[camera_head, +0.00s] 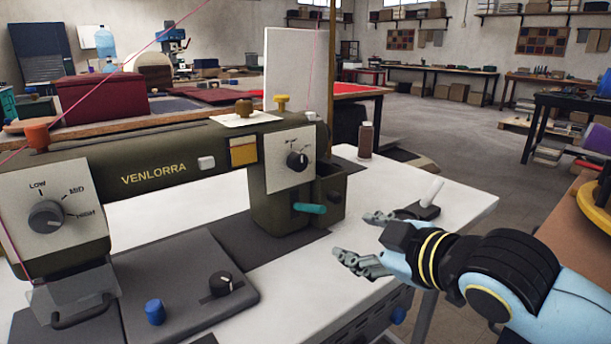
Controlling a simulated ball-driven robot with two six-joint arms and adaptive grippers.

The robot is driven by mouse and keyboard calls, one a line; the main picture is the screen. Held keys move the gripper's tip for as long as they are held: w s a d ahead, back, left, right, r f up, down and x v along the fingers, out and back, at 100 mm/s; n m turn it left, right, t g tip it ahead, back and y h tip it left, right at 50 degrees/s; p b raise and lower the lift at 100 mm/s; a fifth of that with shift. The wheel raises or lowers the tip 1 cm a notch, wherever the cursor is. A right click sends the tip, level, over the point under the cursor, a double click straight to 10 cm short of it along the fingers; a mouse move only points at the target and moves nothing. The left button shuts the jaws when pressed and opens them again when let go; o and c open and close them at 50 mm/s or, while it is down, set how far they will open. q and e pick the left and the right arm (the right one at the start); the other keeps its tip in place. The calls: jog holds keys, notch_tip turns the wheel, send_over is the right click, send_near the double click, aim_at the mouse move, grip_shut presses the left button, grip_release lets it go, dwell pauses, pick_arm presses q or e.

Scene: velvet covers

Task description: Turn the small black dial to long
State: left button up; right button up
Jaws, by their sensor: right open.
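A small black dial (297,160) sits on a white plate at the right end of the green sewing machine (150,182). The white mark on it seems to point to the upper right; the lettering around it is too small to read. Another black knob (220,283) is on the machine's flat base. A larger grey dial (46,217) at the left is marked LOW, MID and HIGH. My right gripper (362,239) is open and empty, over the white table to the right of and below the dial, apart from it. My left gripper is out of view.
A teal lever (310,208) sticks out below the dial, between it and my right gripper. A blue knob (155,311) stands on the base. A brown bottle (365,140) and a dark holder with a white stick (430,193) are on the white table (465,205).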

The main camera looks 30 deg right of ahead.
aim_at(302, 164)
jog(key=w+r+n+t+y, duration=0.3)
jog(key=w+r+n+t, duration=0.15)
jog(key=r, duration=0.25)
jog(key=w+b, duration=0.1)
jog(key=w, duration=0.2)
jog(key=w+a+b, duration=0.1)
jog(key=w, duration=0.2)
jog(key=w+a+b, duration=0.1)
jog(key=w+b, duration=0.1)
jog(key=w, duration=0.2)
jog(key=shift+r, duration=0.1)
jog(key=shift+w+r, duration=0.1)
jog(key=shift+w, duration=0.35)
jog(key=c, duration=1.1)
